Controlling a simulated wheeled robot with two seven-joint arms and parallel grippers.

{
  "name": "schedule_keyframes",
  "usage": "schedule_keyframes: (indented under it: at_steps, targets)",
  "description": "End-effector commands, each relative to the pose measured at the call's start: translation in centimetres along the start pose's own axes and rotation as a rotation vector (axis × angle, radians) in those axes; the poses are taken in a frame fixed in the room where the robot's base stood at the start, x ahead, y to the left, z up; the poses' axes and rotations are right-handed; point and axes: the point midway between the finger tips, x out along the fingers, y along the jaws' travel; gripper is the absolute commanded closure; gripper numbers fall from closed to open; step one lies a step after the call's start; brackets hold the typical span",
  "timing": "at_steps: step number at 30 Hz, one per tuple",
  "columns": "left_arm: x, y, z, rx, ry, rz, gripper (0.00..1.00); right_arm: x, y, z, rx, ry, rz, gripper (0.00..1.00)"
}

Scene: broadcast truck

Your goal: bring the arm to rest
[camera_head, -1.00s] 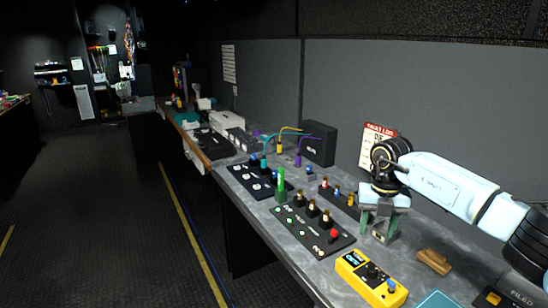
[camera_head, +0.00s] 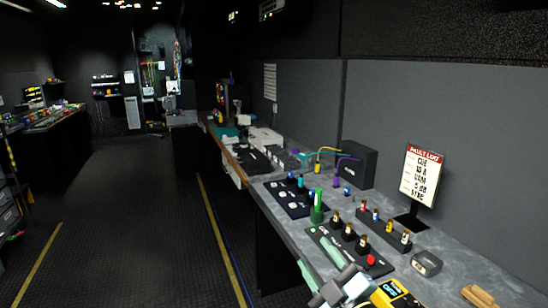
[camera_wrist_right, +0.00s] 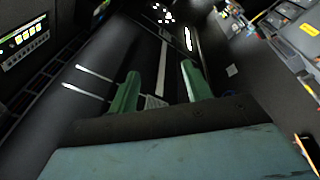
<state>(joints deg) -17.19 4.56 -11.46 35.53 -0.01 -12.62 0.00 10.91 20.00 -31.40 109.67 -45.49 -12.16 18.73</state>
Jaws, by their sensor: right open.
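My right gripper (camera_head: 311,250) is low in the head view, at the front edge of the counter (camera_head: 283,231). Its two green fingers are apart with nothing between them. The right wrist view also shows the open fingers (camera_wrist_right: 160,72), pointing over dark floor with pale stripes. Most of my right arm is out of the head view. My left gripper is not in view.
Near the gripper are a black panel with knobs (camera_head: 325,243), a yellow box (camera_head: 395,296) partly cut off, and a grey block (camera_head: 426,263). A fault log sign (camera_head: 421,175) and black box (camera_head: 357,164) stand behind. The aisle floor (camera_head: 130,220) at left is clear.

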Motion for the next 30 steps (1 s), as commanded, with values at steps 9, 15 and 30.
schedule_keyframes:
  at_steps: [9, 15, 30]
  targets:
    - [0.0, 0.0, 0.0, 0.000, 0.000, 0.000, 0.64, -14.6, -2.8, 10.2, 0.443, -0.782, 0.037, 0.51]
    - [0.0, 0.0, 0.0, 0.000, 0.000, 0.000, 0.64, -24.3, -6.5, 11.4, 0.614, -1.142, -0.090, 0.51]
    - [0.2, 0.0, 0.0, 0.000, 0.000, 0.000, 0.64, -36.3, -12.3, 10.2, 0.783, -1.530, -0.359, 0.51]
